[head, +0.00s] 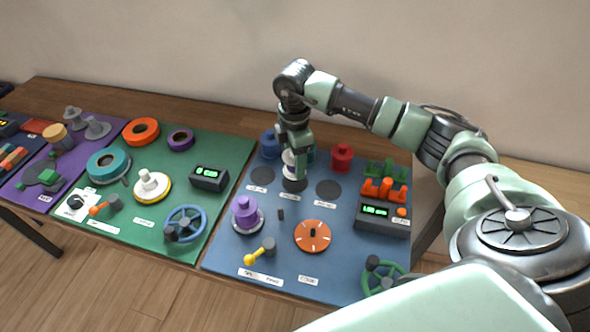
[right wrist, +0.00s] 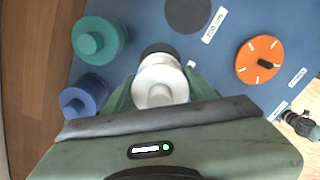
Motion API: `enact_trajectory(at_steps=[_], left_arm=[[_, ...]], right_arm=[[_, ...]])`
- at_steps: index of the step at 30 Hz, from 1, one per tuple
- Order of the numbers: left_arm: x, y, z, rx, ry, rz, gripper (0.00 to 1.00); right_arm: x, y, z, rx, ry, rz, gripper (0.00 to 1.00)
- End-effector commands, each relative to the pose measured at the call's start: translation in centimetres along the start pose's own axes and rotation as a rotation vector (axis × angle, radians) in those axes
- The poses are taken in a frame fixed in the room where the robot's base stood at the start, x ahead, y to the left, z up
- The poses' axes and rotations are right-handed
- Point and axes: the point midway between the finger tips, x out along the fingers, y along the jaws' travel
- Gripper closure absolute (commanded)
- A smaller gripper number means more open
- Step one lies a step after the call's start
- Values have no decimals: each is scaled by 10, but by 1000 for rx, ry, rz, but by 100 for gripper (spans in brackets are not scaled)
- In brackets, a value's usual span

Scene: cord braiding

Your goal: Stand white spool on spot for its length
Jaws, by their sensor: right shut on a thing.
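The white spool (head: 289,158) is held between the fingers of my right gripper (head: 296,165), which points down over the blue mat. It also shows in the right wrist view (right wrist: 160,82), between the green fingers. A dark round spot (head: 295,185), the middle of three, lies just below the spool; its edge shows behind the spool in the wrist view (right wrist: 157,49). The other spots are on its left (head: 263,175) and right (head: 328,190), each with a white label in front. Whether the spool's base touches the spot is hidden. My left gripper is not in view.
Close behind stand a blue spool (head: 268,144), a teal spool (right wrist: 100,40) and a red spool (head: 341,157). An orange dial (head: 312,236) and a dark display box (head: 383,217) are on the same mat.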

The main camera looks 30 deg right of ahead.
Motion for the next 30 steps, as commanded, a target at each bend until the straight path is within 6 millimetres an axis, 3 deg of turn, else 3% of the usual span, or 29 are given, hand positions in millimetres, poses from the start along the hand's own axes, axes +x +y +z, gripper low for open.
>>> enact_trajectory(at_steps=[11, 23, 24, 26, 30], left_arm=[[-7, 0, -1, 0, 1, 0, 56], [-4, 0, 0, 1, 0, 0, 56], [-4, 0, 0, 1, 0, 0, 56], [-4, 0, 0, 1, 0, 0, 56], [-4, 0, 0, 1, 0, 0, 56]], right_arm=[[44, -1, 0, -1, 0, -2, 81], [51, 0, 0, -1, 0, 0, 81], [51, 0, 0, -1, 0, 0, 42], [50, 0, 0, -1, 0, 0, 26], [50, 0, 0, -1, 0, 0, 23]])
